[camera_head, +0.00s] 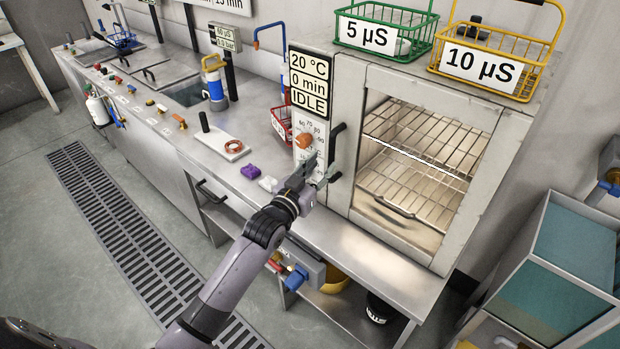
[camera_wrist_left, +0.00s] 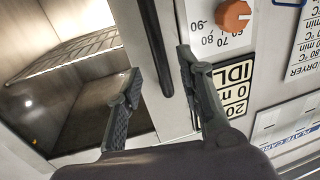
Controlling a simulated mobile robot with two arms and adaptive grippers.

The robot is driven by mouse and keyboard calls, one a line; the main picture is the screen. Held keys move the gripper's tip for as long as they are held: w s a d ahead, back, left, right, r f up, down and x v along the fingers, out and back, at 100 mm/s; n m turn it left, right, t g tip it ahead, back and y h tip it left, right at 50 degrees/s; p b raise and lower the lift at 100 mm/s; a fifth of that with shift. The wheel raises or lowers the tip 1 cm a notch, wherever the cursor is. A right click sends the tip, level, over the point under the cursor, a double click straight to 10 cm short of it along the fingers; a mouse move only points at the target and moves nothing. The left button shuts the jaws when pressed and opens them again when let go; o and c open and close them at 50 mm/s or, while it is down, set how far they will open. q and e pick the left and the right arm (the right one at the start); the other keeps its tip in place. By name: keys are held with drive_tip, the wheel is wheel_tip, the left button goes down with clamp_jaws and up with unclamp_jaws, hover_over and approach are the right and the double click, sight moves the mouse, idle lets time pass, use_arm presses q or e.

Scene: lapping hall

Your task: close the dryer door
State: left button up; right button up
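The dryer (camera_head: 520,130) stands on the steel bench, with a dark vertical handle (camera_head: 336,152) between its control panel and its window. Lit wire racks (camera_head: 420,160) show inside the chamber; I cannot tell whether a narrow gap remains at the dryer door (camera_head: 430,92). My left gripper (camera_head: 318,172) is at the lower end of the handle, in front of the panel. In the left wrist view its fingers (camera_wrist_left: 160,85) are apart, with the handle (camera_wrist_left: 155,45) lying between them in the picture; contact is not clear. My right gripper is out of view.
An orange knob (camera_head: 304,140) and a display reading IDLE (camera_head: 309,82) are left of the handle. A green basket (camera_head: 385,30) and a yellow basket (camera_head: 495,60) stand on top. A teal-sided cabinet (camera_head: 570,260) is at lower right.

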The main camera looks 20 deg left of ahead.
use_arm(q)
drive_tip(key=s, duration=0.5)
drive_tip(key=shift+s+a, duration=0.1)
drive_tip(key=shift+a, duration=0.3)
